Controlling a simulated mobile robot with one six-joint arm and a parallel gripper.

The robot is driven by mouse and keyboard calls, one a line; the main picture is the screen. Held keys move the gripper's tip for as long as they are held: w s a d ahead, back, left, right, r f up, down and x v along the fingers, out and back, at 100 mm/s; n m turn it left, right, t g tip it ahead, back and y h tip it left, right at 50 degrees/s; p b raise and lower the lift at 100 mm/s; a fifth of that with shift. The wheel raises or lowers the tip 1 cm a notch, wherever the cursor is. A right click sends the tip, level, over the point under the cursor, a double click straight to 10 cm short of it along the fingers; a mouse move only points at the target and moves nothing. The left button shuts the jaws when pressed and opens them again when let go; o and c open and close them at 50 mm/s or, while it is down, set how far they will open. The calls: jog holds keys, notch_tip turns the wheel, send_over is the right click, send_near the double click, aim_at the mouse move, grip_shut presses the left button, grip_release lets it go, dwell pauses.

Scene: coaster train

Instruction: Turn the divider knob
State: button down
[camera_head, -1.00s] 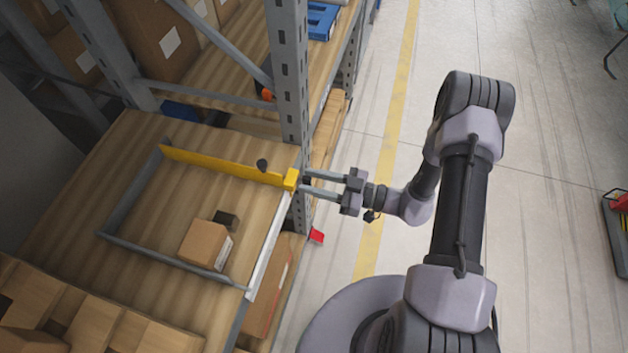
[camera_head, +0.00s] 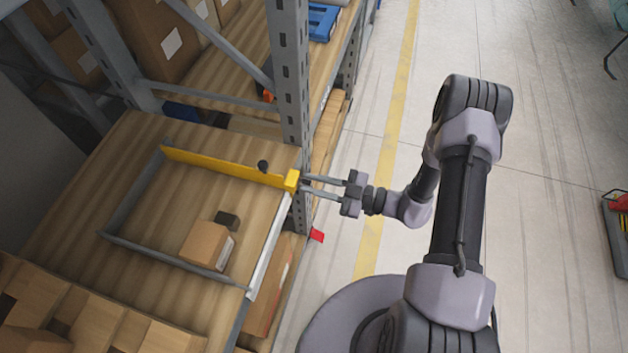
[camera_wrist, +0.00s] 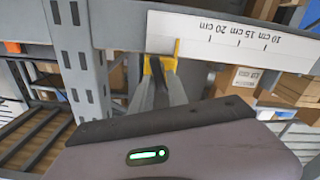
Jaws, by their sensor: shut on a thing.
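A yellow divider (camera_head: 220,167) stands across the back of a grey-framed bay on the wooden shelf. Its yellow end block (camera_head: 291,180) sits at the shelf's front edge and also shows in the wrist view (camera_wrist: 168,62). My gripper (camera_head: 304,185) reaches in from the right, with its fingertips at the front of that block. It is shut on the divider knob, which is mostly hidden between the fingers. The fingers also show in the wrist view (camera_wrist: 163,75), reaching up to the yellow block.
A cardboard box (camera_head: 205,245) and a small dark block (camera_head: 228,220) lie in the bay. A dark round thing (camera_head: 263,166) is by the divider. A rack upright (camera_head: 290,80) stands close behind the fingers. A white ruler strip (camera_wrist: 235,32) runs along the shelf edge.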

jog(key=n, duration=0.4)
jog(key=shift+s+a+f+n, duration=0.1)
jog(key=shift+s+f+n, duration=0.1)
jog(key=shift+n, duration=0.1)
jog(key=n, duration=0.4)
jog(key=shift+s+f, duration=0.1)
jog(key=shift+f, duration=0.1)
jog(key=n, duration=0.5)
jog(key=shift+s+f, duration=0.1)
jog(key=shift+f, duration=0.15)
jog(key=shift+f+n+b, duration=0.2)
jog(key=shift+n+b, duration=0.35)
jog(key=shift+n, duration=1.55)
jog(key=c, duration=1.4)
grip_release()
jog(key=shift+c, duration=0.2)
